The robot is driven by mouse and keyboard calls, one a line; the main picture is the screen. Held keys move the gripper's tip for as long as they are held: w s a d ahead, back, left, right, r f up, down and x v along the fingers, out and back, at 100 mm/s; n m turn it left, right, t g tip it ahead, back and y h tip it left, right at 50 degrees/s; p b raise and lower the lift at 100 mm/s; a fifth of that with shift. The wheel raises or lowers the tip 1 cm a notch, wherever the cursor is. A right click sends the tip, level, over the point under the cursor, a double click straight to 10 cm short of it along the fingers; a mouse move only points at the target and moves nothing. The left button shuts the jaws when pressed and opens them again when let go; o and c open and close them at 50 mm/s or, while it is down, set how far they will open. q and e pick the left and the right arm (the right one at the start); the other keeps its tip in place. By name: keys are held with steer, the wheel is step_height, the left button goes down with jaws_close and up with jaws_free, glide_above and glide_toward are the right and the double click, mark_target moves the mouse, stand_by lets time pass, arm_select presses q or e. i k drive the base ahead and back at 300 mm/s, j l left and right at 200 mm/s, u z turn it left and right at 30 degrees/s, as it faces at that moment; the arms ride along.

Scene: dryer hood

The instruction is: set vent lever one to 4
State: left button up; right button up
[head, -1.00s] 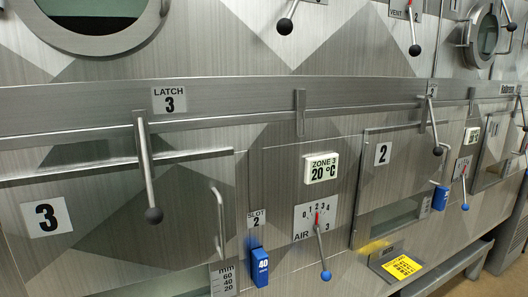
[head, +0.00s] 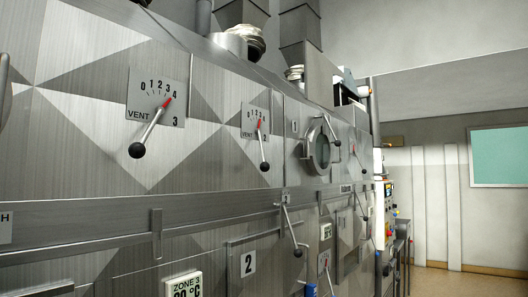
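Vent levers with black ball knobs run along the upper panel of the steel hood. The vent 3 lever (head: 150,130) is nearest, its red tip at about 4 on its dial. The vent 2 lever (head: 262,146) is farther right; its red tip is up by the upper numbers, but the exact mark is unclear. Beyond the round porthole (head: 320,147) are small dark-knobbed levers, one (head: 363,169) near the far end; I cannot tell which is vent lever one, and no vent 1 dial is readable. Neither of my grippers is in view.
Below the ledge are a latch lever (head: 292,232), a door plate marked 2 (head: 248,263) and a zone 3 display (head: 186,285). A control panel (head: 388,210) stands at the hood's far end. Open floor (head: 450,282) lies to the right.

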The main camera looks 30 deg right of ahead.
mark_target(364, 170)
steer(key=z, duration=1.65)
